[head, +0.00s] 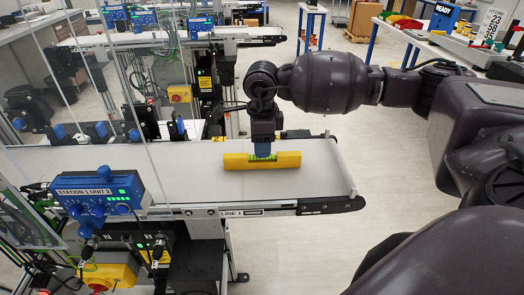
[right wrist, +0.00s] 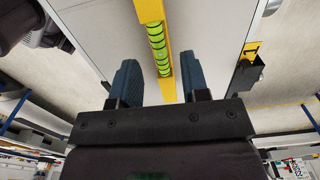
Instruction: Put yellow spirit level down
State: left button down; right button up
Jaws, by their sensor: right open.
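The yellow spirit level (head: 290,160) lies on the white belt of the conveyor (head: 200,182), lengthwise along it near its right end. My right gripper (head: 263,152) is at the middle of the level, pointing down. In the right wrist view the level (right wrist: 149,10) with its green vials runs between the two blue fingers (right wrist: 146,84). The fingers stand apart with a gap on each side of the level. My left gripper is in neither view.
A blue box labelled Station 1 Unit 2 (head: 98,190) stands at the belt's near left edge, beside clear panels. Another conveyor (head: 240,32) runs behind. A table with coloured items (head: 440,40) stands at the back right. The belt left of the level is clear.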

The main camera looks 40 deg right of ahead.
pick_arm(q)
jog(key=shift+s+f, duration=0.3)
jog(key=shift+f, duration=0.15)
pick_arm(e)
notch_tip(320, 180, up, 9)
jog(key=shift+r, duration=0.15)
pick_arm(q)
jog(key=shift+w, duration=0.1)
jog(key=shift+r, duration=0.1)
pick_arm(e)
jog(key=shift+s, duration=0.1)
